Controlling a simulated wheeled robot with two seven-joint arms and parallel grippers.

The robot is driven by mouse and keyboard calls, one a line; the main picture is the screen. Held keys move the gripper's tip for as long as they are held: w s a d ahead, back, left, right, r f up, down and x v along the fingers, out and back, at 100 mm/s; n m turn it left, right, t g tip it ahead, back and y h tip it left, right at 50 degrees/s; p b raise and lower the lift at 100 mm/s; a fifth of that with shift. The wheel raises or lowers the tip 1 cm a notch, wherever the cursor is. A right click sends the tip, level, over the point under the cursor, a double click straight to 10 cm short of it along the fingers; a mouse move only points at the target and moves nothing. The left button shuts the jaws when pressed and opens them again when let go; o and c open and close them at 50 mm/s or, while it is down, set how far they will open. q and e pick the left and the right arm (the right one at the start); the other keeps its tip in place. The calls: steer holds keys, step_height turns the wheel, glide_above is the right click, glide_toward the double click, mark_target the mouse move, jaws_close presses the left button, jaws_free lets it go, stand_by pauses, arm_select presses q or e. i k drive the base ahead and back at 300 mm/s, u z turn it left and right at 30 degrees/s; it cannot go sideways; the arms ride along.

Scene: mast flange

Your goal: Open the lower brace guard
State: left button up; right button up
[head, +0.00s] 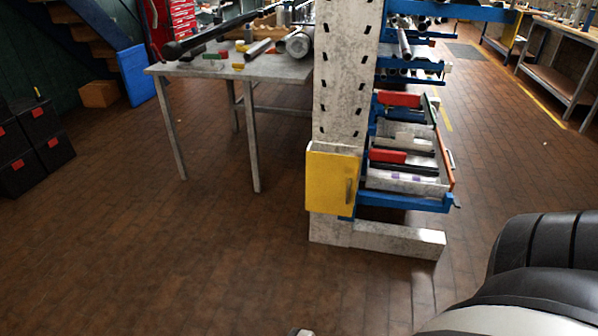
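The yellow guard (328,182) sits low on the front of the pale, speckled mast (343,75), just above the mast's foot. It looks like a box-shaped cover lying against the mast, so it appears closed. An upright handle (349,191) shows near its right edge. Neither of my grippers can be made out. A large dark and white part of my own body fills the lower right corner. A small grey piece just shows at the bottom edge, too little of it to identify.
The mast's foot (405,240) juts right along the floor. Blue rack arms (408,200) with bins and pipes stick out right of the mast. A grey table (235,70) with tubes stands behind left. Brown floor (190,260) in front is clear.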

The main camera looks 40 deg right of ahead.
mark_target(331, 178)
steer(key=z, duration=0.45)
steer(key=i, duration=0.95)
steer(key=z, duration=0.95)
